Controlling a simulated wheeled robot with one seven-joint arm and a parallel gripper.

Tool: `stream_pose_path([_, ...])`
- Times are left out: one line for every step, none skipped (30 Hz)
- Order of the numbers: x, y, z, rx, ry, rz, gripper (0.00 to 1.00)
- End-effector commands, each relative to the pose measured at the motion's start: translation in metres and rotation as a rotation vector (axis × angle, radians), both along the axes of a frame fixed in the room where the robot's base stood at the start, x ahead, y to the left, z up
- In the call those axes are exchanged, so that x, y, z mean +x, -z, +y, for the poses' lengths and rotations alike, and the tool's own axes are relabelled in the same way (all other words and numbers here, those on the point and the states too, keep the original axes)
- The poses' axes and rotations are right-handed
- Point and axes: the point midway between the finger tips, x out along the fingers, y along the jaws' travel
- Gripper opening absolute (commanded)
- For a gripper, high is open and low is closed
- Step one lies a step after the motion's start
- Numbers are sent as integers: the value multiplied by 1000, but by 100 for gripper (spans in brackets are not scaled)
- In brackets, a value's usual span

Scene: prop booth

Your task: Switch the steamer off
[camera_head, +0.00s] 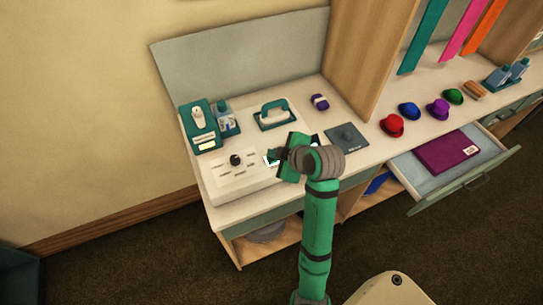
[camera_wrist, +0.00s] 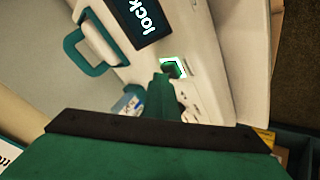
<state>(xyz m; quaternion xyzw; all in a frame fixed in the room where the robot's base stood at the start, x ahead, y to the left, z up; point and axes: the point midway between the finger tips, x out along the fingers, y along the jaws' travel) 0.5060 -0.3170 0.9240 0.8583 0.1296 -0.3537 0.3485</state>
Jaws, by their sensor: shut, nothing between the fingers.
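The steamer is a white box (camera_head: 238,183) on the left part of the counter, with a black knob (camera_head: 235,160) and small printed labels on its sloping front. A small green-lit switch (camera_wrist: 178,66) sits in a recess on its face, and part of its glow shows in the head view (camera_head: 268,162). My green gripper (camera_head: 274,155) is shut and empty, with its tips at the switch. In the wrist view my fingertips (camera_wrist: 170,80) overlap the switch's lower left edge. I cannot tell whether they touch it.
A teal handle (camera_head: 273,115) stands up behind the front panel. A dark display (camera_wrist: 141,18) reads "lock". A teal holder (camera_head: 202,128) and bottle (camera_head: 224,117) stand at left. A grey plate (camera_head: 347,141) lies to the right, near small hats (camera_head: 393,125). An open drawer (camera_head: 455,187) juts out.

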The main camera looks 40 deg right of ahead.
Motion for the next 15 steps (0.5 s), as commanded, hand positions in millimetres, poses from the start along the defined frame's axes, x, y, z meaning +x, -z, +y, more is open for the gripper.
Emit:
stream_pose_path([0, -1, 1, 0, -2, 0, 0])
stream_pose_path([0, -2, 1, 0, -2, 0, 0])
stream_pose_path([0, -4, 1, -1, -2, -1, 0])
stream_pose_path([0, -6, 0, -2, -3, -1, 0])
stream_pose_path([0, -9, 0, -2, -3, -1, 0])
stream_pose_path([0, -12, 0, -2, -3, -2, 0])
stream_pose_path([0, -15, 0, -2, -3, -2, 0])
stream_pose_path([0, -18, 0, -2, -2, -3, 0])
stream_pose_path([0, -21, 0, -2, -2, -3, 0])
stream_pose_path([0, -24, 0, -2, -2, -1, 0])
stream_pose_path([0, -26, 0, -2, -2, -1, 0])
stream_pose_path([0, -30, -1, -2, -1, -2, 0])
stream_pose_path([0, -32, -1, -2, -1, -2, 0])
stream_pose_path([0, -35, 0, -2, -1, -2, 0])
stream_pose_path([1, -38, 0, -2, -2, -1, 0])
